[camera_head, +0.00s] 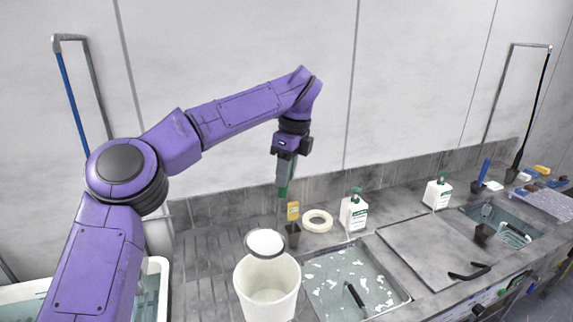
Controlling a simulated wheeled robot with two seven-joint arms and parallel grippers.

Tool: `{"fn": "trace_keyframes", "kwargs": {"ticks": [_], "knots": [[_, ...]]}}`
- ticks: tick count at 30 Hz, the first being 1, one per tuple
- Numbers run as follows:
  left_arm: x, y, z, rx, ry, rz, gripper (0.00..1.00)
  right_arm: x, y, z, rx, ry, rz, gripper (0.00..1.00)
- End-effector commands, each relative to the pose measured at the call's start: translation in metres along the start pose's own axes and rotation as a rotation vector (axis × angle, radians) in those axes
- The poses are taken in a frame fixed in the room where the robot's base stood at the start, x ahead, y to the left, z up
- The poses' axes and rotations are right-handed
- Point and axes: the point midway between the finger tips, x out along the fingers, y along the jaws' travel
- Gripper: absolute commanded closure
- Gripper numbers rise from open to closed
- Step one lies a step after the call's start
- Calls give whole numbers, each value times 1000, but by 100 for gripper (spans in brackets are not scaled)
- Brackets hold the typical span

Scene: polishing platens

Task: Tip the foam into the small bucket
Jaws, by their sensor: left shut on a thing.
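My left gripper (285,168) points down above the counter, shut on the green handle (283,190) of what looks like a skimmer. A round pan heaped with white foam (265,242), apparently the skimmer's head, is over the back rim of the small white bucket (267,292). The pan looks roughly level; whether it touches the rim I cannot tell. The thin link between handle and pan is hard to make out. The bucket stands open, and its visible inside looks pale and empty. My right gripper is out of view.
A sink (352,282) with water, foam patches and a black-handled tool lies right of the bucket. Behind are a dark cup (292,235), a cream ring (317,220) and a white pump bottle (354,213). A flat grey lid (430,250) lies further right.

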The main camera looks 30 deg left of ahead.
Motion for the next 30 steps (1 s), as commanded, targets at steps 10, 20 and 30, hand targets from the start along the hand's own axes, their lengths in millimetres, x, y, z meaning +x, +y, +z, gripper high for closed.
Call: {"fn": "trace_keyframes", "kwargs": {"ticks": [10,20,30], "knots": [[30,23,-4,-19,3,-128,100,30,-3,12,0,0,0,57],[29,46,-5,-39,1,-253,100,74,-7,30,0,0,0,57],[28,76,-4,-60,3,-407,100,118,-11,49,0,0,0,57]]}}
